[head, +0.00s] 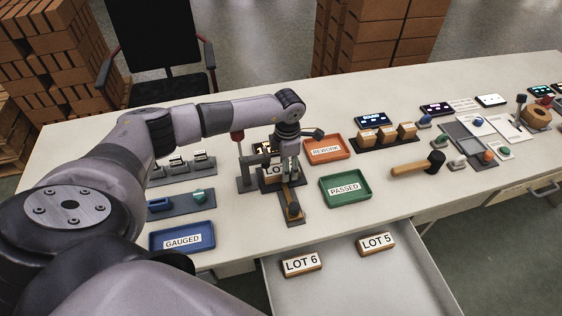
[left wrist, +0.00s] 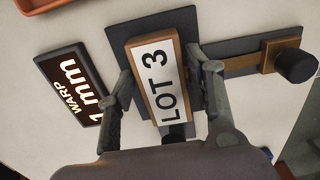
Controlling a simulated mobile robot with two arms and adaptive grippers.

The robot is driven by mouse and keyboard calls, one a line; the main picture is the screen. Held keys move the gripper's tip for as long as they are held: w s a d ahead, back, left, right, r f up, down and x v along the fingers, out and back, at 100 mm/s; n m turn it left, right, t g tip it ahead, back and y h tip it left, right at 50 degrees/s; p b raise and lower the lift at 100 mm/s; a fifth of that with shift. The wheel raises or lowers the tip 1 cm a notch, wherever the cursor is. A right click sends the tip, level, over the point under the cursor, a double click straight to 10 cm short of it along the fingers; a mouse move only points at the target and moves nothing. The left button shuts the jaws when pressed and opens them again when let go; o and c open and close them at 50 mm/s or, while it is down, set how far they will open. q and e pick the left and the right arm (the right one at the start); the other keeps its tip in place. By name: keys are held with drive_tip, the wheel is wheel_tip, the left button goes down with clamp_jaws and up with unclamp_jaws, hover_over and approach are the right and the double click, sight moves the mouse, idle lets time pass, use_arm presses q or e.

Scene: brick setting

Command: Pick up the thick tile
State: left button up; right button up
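A brown tile with a white "LOT 3" label (left wrist: 158,78) lies on a dark plate (left wrist: 118,35) of a gauge fixture. In the head view this tile (head: 272,170) is partly hidden by my left gripper (head: 288,172). In the left wrist view the gripper (left wrist: 160,68) has one finger on each side of the tile, with narrow gaps seeming to show. Tiles labelled "LOT 6" (head: 301,264) and "LOT 5" (head: 376,244) lie in the open drawer. I cannot tell from these views which tile is thick. My right gripper is not in view.
A display reading "WARP 1mm" (left wrist: 72,88) stands beside the plate. A slider with a dark knob (head: 293,210) projects toward the front. Orange REWORK (head: 326,158), green PASSED (head: 366,188) and blue GAUGED (head: 205,230) trays are empty. A mallet (head: 437,158) lies right.

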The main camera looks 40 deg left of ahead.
use_arm(q)
drive_tip(key=c, duration=0.8)
drive_tip(key=shift+r, duration=0.1)
drive_tip(key=shift+c, duration=0.2)
